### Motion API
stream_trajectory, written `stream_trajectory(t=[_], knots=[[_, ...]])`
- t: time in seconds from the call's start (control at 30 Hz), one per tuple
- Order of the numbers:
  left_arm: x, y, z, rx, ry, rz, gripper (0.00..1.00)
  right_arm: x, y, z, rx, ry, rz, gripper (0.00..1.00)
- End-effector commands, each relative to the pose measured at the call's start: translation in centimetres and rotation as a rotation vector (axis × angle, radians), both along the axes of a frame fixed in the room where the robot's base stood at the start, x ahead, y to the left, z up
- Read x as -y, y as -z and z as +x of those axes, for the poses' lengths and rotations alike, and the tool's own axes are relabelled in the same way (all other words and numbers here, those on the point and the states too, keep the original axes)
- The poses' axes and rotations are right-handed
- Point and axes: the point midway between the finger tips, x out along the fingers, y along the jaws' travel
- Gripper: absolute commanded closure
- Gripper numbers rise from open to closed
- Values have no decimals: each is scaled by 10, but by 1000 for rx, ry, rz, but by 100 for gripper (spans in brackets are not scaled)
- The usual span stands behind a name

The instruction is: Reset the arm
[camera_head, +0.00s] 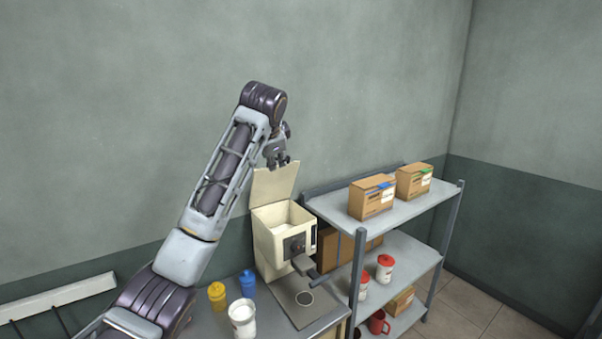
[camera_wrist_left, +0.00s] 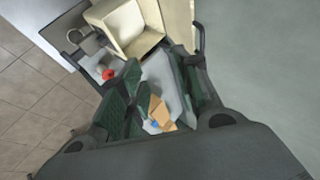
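My left arm rises from the lower left in the head view, and my left gripper (camera_head: 278,162) hangs at its end, near the top of the raised lid (camera_head: 272,185) of the cream press (camera_head: 270,240). In the left wrist view the gripper (camera_wrist_left: 156,62) is open, with a gap between its green-padded fingers and nothing held. The press (camera_wrist_left: 150,40) shows beyond the fingertips there, with its top opening visible. My right gripper is in neither view.
A white cup (camera_head: 242,318), a yellow bottle (camera_head: 217,296) and a blue bottle (camera_head: 248,284) stand on the counter left of the press. A metal shelf (camera_head: 330,204) with cardboard boxes (camera_head: 371,199) and red-lidded jars (camera_head: 384,270) stands at right. The wall above is clear.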

Motion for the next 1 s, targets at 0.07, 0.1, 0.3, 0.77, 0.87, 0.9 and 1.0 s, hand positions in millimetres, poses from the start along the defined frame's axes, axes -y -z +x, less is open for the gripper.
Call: stream_trajectory(t=[0.07, 0.1, 0.3, 0.77, 0.87, 0.9, 1.0], knots=[[-1, 4, 0, -3, -3, -5, 67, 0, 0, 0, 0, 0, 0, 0], [-1, 6, 0, -4, -3, -7, 67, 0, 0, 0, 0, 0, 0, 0], [-2, 19, -1, -13, -9, -22, 67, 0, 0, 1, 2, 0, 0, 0], [-8, 88, -8, -61, -44, -92, 67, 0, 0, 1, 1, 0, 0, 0], [-11, 110, -12, -76, -60, -118, 67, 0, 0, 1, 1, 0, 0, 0], [-12, 119, -15, -82, -65, -128, 67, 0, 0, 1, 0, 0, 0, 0], [-15, 141, -20, -99, -82, -153, 67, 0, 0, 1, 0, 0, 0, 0]])
